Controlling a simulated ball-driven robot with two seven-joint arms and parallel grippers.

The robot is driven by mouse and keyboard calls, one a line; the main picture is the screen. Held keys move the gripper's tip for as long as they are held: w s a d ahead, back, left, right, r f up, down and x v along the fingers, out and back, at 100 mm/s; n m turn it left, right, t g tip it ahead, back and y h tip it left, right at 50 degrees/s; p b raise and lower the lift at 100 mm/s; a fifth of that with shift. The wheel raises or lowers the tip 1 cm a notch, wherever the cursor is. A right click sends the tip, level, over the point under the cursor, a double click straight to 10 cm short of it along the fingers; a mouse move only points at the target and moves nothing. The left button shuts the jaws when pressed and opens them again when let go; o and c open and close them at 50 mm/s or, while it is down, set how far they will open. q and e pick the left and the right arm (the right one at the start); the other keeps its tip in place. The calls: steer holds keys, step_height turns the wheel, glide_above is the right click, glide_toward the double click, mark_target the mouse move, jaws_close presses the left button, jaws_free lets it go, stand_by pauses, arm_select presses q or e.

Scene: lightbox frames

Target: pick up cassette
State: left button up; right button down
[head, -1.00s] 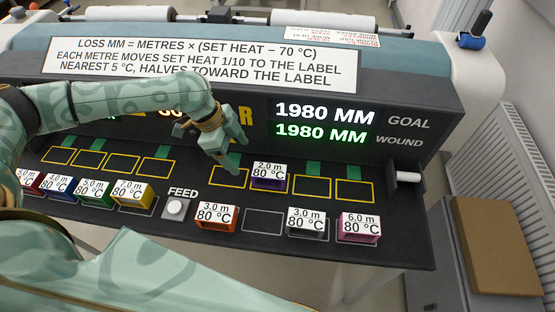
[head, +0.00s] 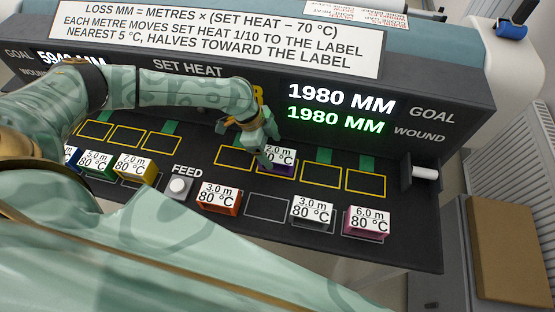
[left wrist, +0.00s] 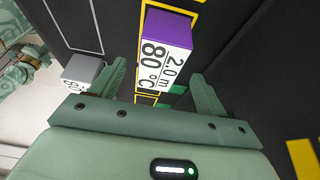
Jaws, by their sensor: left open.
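The purple 2.0 m 80 °C cassette (head: 284,171) sits in a yellow-outlined slot of the back row, its label partly covered by my left gripper (head: 266,158). The gripper hangs at the cassette's left side in the head view. In the left wrist view the purple cassette (left wrist: 169,27) lies ahead, between the lines of the two open fingers (left wrist: 160,78). Its near end reaches about the fingertips; I cannot tell whether they touch. Other cassettes stand in the front row: orange 3.0 m (head: 218,199), grey 3.0 m (head: 312,212), pink 6.0 m (head: 367,222), yellow 7.0 m (head: 136,168).
The FEED button (head: 179,187) is left of the orange cassette. An empty front slot (head: 266,207) lies between orange and grey. Empty yellow-outlined slots (head: 311,181) flank the purple cassette. The upright display panel (head: 400,118) rises behind. A grey cassette (left wrist: 83,70) is left of the fingers.

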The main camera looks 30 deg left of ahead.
mark_target(276, 155)
arm_select(q)
steer(key=x, duration=0.4)
steer(key=shift+d+f+b, duration=0.15)
steer(key=shift+d+b, duration=0.15)
steer(key=shift+f, duration=0.2)
stand_by(0.3)
steer(key=c, duration=1.1)
